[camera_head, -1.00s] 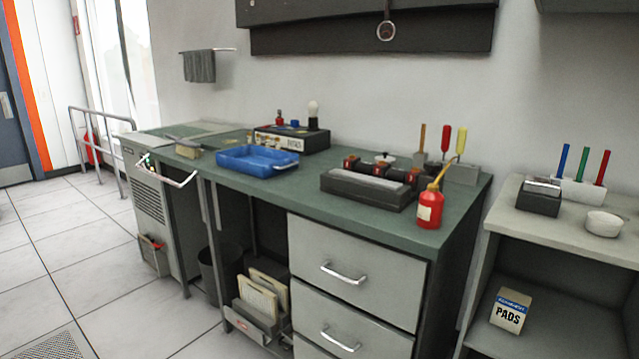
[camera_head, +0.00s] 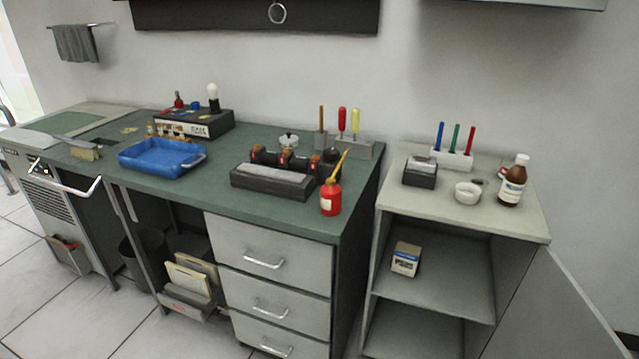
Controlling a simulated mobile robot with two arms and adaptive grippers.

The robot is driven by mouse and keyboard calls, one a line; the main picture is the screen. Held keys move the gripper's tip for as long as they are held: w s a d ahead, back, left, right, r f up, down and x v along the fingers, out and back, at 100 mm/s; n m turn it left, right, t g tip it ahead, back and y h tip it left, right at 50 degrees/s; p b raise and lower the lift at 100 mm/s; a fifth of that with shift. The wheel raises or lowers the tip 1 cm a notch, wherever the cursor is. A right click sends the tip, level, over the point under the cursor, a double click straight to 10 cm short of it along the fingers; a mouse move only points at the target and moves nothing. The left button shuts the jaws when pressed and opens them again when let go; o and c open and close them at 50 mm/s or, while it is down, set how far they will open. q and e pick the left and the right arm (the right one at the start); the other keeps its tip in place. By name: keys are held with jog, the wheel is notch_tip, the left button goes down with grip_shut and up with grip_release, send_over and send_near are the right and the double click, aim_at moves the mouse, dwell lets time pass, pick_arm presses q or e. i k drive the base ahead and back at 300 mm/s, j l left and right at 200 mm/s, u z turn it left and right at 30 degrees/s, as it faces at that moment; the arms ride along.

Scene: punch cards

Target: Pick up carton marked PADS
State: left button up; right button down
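The carton marked PADS (camera_head: 405,259) is a small white and tan box with a blue band. It stands upright on the upper inner shelf of the grey open cabinet (camera_head: 446,213) at the right, near the shelf's left side. Its lettering is too small to read clearly now, but PADS was legible in the earlier frame. Neither of my grippers shows in the head view.
The cabinet top holds colored-handled tools (camera_head: 455,146), a dark box (camera_head: 420,172), a white bowl (camera_head: 467,191) and a brown bottle (camera_head: 514,180). A cabinet door (camera_head: 560,310) stands open at the right. The green workbench (camera_head: 225,185) with drawers (camera_head: 268,262) adjoins at the left.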

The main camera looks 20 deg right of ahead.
aim_at(406, 257)
jog(key=i+j+z, duration=0.3)
jog(key=i+j, duration=0.2)
jog(key=i+j+z, duration=0.25)
jog(key=i+j, duration=0.15)
jog(key=j, duration=0.25)
